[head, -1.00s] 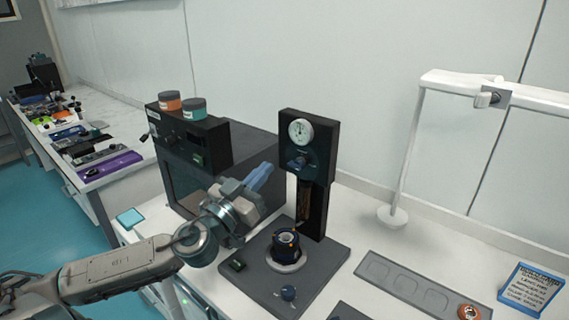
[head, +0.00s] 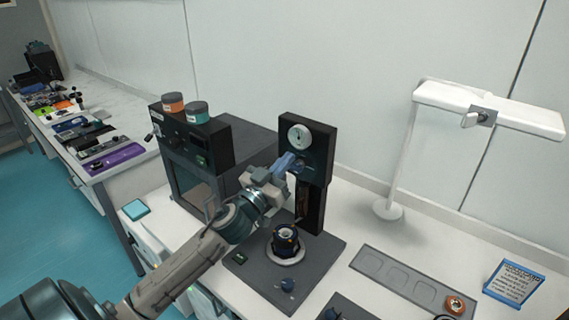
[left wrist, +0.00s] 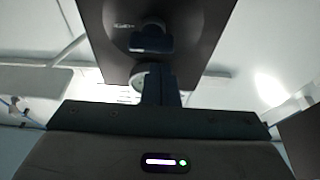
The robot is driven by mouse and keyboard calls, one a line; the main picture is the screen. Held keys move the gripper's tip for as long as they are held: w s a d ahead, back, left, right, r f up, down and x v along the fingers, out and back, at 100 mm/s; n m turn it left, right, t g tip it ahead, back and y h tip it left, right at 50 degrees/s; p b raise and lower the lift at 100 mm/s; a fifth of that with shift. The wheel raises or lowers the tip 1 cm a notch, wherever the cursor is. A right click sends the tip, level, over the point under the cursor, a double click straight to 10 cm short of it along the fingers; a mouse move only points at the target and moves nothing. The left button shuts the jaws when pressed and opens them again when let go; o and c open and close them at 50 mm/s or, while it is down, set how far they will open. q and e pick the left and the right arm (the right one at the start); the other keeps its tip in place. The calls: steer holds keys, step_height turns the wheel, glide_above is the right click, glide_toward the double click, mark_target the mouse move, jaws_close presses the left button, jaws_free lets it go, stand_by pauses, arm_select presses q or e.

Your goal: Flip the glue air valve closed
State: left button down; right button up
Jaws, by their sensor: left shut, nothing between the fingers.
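The glue station is a black upright column (head: 318,140) with a round white gauge (head: 299,136) near its top. The dark blue valve handle sits on the column face below the gauge, largely covered by my gripper in the head view. In the left wrist view the valve handle (left wrist: 152,38) shows as a dark knob on the black panel. My left gripper (head: 290,162) has its blue fingers shut and empty, right at the valve. In the left wrist view the fingers (left wrist: 158,85) point up toward the handle; I cannot tell whether they touch it. My right gripper is out of view.
A dark ring fixture (head: 286,240) stands on the grey base plate below. A black oven-like box (head: 195,165) with two jars on top is left of the column. A white lamp stand (head: 400,160), a grey tray (head: 405,283) and a blue-framed sign (head: 514,283) are to the right.

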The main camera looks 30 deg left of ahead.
arm_select(q)
steer(key=shift+f, duration=0.8)
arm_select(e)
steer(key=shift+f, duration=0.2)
arm_select(q)
steer(key=shift+n+y+b, duration=0.3)
steer(key=shift+n+b, duration=0.3)
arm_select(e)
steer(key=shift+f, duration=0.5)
